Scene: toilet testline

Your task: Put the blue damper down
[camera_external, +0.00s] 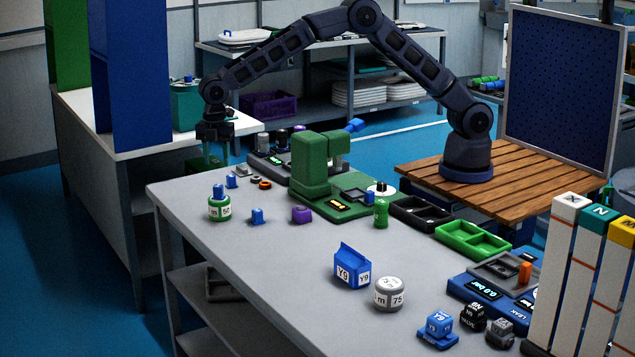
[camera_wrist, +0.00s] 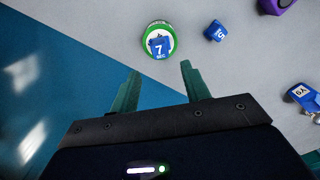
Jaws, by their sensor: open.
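My gripper (camera_external: 214,160) has two teal fingers and hangs at the table's far left end. In the wrist view my gripper (camera_wrist: 160,82) is open, with nothing between its fingers. A blue damper (camera_external: 218,191) sits on top of a green-and-white round weight marked 50 (camera_external: 219,211). In the wrist view this damper (camera_wrist: 159,46) reads 7 and lies just beyond the fingertips, apart from them. Another small blue piece (camera_external: 257,216) stands on the table to its right; it also shows in the wrist view (camera_wrist: 215,31). A third blue piece (camera_external: 232,181) stands farther back.
A purple piece (camera_external: 301,214), a blue carton (camera_external: 351,267) and a grey round weight (camera_external: 389,294) stand on the grey table (camera_external: 285,262). A green press-like device (camera_external: 312,165) stands at the back. The near left table top is clear. Floor shows below the table's left edge.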

